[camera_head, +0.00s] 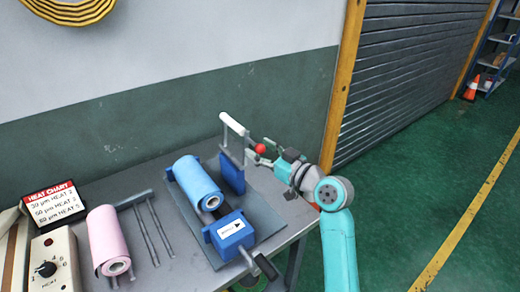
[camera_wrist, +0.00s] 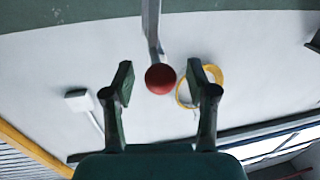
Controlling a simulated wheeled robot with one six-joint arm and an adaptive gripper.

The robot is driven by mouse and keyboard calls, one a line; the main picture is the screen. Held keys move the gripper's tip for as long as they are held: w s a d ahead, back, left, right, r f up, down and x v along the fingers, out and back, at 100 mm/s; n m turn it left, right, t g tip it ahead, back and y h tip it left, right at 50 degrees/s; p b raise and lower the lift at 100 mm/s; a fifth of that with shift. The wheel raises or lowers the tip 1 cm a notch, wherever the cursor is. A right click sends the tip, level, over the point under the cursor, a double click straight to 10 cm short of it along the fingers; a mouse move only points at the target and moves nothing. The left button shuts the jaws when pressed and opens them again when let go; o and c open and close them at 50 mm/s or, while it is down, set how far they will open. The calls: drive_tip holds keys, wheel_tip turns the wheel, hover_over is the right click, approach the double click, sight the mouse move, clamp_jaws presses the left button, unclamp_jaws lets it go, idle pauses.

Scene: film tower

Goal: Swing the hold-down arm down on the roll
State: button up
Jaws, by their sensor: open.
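The hold-down arm (camera_head: 243,139) is a grey bar standing raised above the blue stand, with a white roller (camera_head: 233,124) at its top and a red ball knob (camera_head: 260,148) on its side. The blue roll (camera_head: 197,182) lies in the blue holder below and to the left, apart from the arm. My gripper (camera_head: 264,152) is open at the red knob. In the wrist view the knob (camera_wrist: 160,78) sits between the two open fingertips, with a gap on both sides, and the grey bar (camera_wrist: 153,25) runs up from it.
A blue block with a black crank (camera_head: 262,264) stands at the table's front edge. A pink roll (camera_head: 106,240), metal rods (camera_head: 151,228), a heat chart (camera_head: 53,202) and a heat dial box (camera_head: 52,266) are to the left. The floor (camera_head: 425,200) at right is open.

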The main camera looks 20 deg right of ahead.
drive_tip(key=shift+w+a, duration=0.2)
drive_tip(key=shift+w, duration=0.05)
clamp_jaws()
